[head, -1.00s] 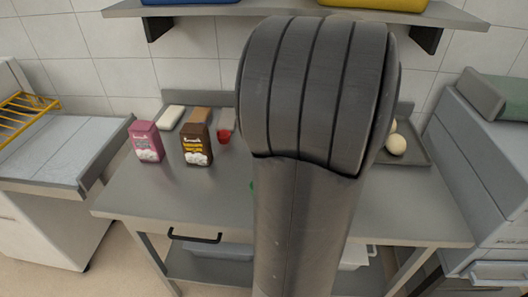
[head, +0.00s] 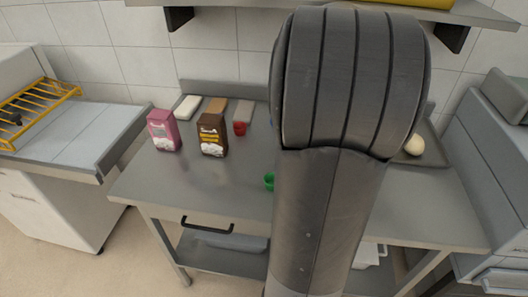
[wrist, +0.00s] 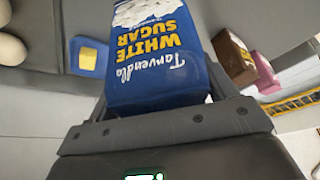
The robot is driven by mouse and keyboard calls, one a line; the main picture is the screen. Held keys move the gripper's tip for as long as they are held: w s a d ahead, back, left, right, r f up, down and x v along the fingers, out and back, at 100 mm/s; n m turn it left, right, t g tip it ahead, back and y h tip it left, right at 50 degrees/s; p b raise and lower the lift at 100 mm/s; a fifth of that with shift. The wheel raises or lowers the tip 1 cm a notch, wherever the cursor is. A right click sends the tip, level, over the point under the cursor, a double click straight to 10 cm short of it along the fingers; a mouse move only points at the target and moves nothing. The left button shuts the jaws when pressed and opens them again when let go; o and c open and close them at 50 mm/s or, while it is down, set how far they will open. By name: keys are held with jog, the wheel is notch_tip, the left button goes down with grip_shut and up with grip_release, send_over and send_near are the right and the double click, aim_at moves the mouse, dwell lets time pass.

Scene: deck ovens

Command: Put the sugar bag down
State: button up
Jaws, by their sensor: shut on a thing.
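The sugar bag (wrist: 158,62), blue with yellow and white "White Sugar" lettering, shows in the wrist view. My gripper (wrist: 158,92) is shut on it, with a finger along each side. The lettering is upside down in that view. In the head view my own arm hides both the bag and the gripper. The steel worktable (head: 225,185) is in front of me. I cannot tell whether the bag touches it.
A pink bag (head: 164,131) and a brown bag (head: 212,135) stand on the table's left part. A small red item (head: 240,128) and green item (head: 269,181) are nearer its middle. A pale round piece (head: 414,145) lies on a tray at right. The front left tabletop is clear.

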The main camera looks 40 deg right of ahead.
jog(key=w+a+f, duration=0.6)
jog(key=w+f, duration=0.4)
jog(key=shift+a+f, duration=0.25)
jog(key=shift+f, duration=0.15)
jog(key=shift+f, duration=0.1)
jog(key=o, duration=1.8)
jog(key=shift+s+f, duration=0.1)
jog(key=v, duration=1.2)
jog(key=s+a+r, duration=0.2)
jog(key=s+a, duration=0.2)
jog(key=a, duration=0.4)
jog(key=s+a+r, duration=0.2)
jog(key=s+a, duration=0.1)
jog(key=a, duration=0.5)
jog(key=shift+t, duration=0.6)
jog(key=s+a, duration=0.3)
jog(key=s, duration=0.1)
jog(key=s+a+f, duration=0.1)
jog(key=s+a, duration=0.2)
jog(key=s, duration=0.2)
jog(key=s+a+f, duration=0.1)
jog(key=s+a, duration=0.3)
jog(key=shift+s+f, duration=0.15)
jog(key=shift+s, duration=0.05)
